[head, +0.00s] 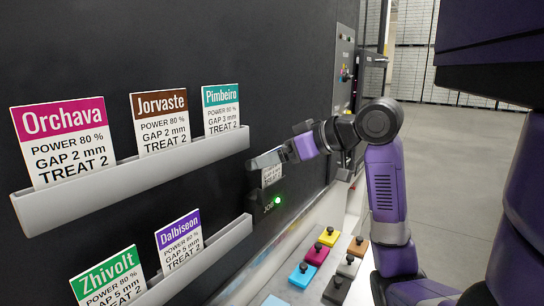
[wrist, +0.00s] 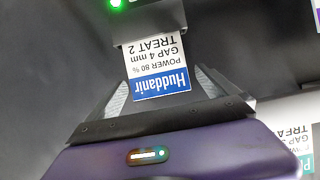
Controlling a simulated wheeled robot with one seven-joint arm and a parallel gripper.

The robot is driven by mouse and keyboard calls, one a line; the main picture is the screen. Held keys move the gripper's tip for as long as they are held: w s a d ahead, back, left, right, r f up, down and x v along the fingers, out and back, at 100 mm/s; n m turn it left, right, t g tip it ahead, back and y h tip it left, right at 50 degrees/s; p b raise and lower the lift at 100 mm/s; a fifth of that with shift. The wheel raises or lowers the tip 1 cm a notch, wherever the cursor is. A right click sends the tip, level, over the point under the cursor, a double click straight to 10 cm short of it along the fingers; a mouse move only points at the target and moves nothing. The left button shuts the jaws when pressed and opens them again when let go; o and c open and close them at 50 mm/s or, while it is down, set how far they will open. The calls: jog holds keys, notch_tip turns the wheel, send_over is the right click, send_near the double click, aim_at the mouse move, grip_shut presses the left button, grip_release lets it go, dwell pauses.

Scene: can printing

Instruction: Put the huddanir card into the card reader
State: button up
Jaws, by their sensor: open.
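The Huddanir card (wrist: 160,62) is white with a blue name band and reads upside down in the wrist view. In the head view the card (head: 271,176) shows small below my gripper (head: 264,161), above the reader's JOB label (head: 268,207). A green light (head: 278,200) glows beside the label. My gripper (wrist: 162,76) is open, with one finger on each side of the card's name end and visible gaps to it.
An upper rack (head: 130,180) holds Orchava, Jorvaste and Pimbeiro cards on the left. A lower rack (head: 225,243) holds Zhivolt and Dalbiseon cards. Coloured blocks with black knobs (head: 316,254) stand on a ledge below right. Open floor (head: 455,150) lies to the right.

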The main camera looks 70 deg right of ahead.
jog(key=v, duration=0.7)
jog(key=shift+s+b, duration=0.3)
jog(key=shift+b, duration=0.15)
jog(key=shift+r, duration=0.1)
